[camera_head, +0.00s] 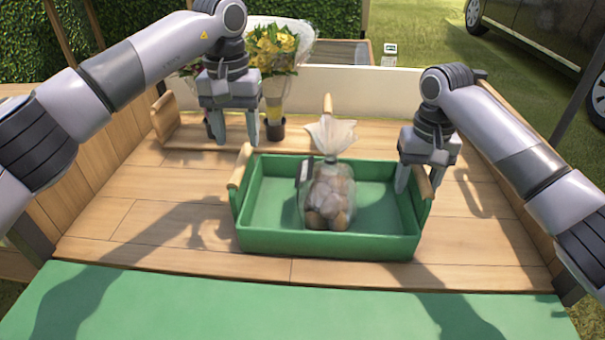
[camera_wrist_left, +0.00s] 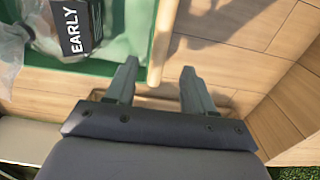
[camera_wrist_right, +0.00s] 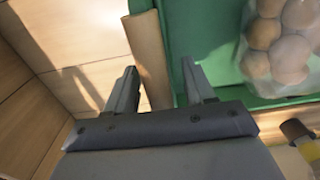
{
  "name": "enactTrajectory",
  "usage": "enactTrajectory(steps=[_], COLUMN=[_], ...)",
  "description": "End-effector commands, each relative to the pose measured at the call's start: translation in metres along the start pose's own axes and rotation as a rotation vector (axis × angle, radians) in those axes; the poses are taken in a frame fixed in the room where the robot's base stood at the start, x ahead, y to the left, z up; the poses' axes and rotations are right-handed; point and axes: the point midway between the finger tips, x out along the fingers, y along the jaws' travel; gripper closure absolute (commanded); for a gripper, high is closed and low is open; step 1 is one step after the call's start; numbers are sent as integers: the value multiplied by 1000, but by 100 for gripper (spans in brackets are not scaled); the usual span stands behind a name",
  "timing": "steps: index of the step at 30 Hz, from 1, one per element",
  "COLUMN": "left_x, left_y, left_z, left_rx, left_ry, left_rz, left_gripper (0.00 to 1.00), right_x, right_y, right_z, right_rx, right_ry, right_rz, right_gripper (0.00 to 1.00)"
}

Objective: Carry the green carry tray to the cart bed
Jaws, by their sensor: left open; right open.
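The green carry tray (camera_head: 330,245) sits level on a wooden plank surface. It holds a clear bag of brown potatoes (camera_head: 327,195) with a black label reading EARLY (camera_wrist_left: 78,25). My left gripper (camera_head: 233,138) is open, above and just behind the left wooden handle (camera_head: 240,166); it is apart from that handle. My right gripper (camera_head: 417,180) is open at the right wooden handle (camera_head: 422,180). In the right wrist view that handle (camera_wrist_right: 150,60) lies between the finger lines; I cannot tell whether the fingers touch it.
Yellow flowers in wrapping (camera_head: 272,50) stand behind the tray, near my left gripper. A low wooden rack (camera_head: 165,118) is at the back left. A green surface (camera_head: 280,305) lies in front. The planks left of the tray (camera_head: 140,225) are clear.

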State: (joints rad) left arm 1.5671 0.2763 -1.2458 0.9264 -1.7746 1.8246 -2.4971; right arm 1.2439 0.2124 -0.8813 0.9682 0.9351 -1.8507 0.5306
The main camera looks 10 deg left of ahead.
Motion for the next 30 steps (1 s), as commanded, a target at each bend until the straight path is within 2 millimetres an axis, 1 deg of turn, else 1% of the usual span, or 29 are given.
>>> enactTrajectory(steps=[1,3,6,10,13,17,21,24,27,30], left_x=[-11,-22,-34,-41,-42,-42,-42,-42,-42,-42], left_y=[0,0,0,0,0,0,0,0,0,0], left_z=[0,0,0,0,0,0,0,0,0,0], left_rx=[-1,-1,-1,0,0,0,0,0,0,0], left_ry=[2,3,0,-1,-1,-1,-1,-1,-1,-1], left_rz=[0,-1,-1,0,0,0,0,0,0,0], left_gripper=[47,47,47,47,47,47,47,47,47,47], right_x=[0,0,0,-2,-11,-34,-67,-87,-102,-111], right_y=[0,0,0,0,-1,-1,-1,0,1,0], right_z=[0,0,0,0,0,-1,-1,-1,0,0], right_rx=[0,0,0,-1,-1,-1,0,0,1,0], right_ry=[0,0,0,1,3,5,5,5,3,2], right_rz=[0,0,0,-1,-1,-3,-2,1,2,2], right_gripper=[46,46,46,46,46,46,46,46,46,46])
